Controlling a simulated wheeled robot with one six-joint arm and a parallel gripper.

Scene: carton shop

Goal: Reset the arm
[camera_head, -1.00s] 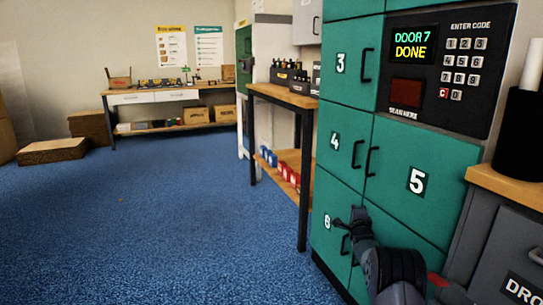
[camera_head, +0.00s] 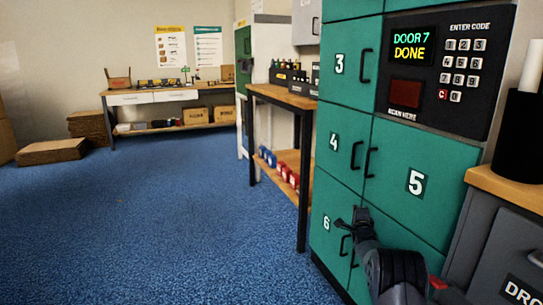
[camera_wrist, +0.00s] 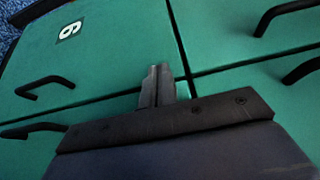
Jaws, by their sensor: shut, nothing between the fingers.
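My gripper (camera_head: 350,220) is in front of the lower doors of the green locker bank, near door 6 (camera_head: 328,205). In the wrist view, the fingers of my gripper (camera_wrist: 157,72) are together with nothing between them. Door 6 (camera_wrist: 110,45) and its black handle (camera_wrist: 42,84) show there too, with neighbouring doors. Doors 3 (camera_head: 347,85), 4 (camera_head: 338,165) and 5 (camera_head: 440,165) look shut. I cannot tell whether the fingertips touch the locker face. The locker's screen (camera_head: 410,48) reads "DOOR 7 DONE".
A grey drop cabinet (camera_head: 500,250) with a wooden top stands close at the right. A wooden-topped shelf table (camera_head: 282,95) is left of the lockers. A workbench (camera_head: 170,94) and stacked cartons (camera_head: 52,151) are at the back. The blue carpet (camera_head: 150,220) at left is clear.

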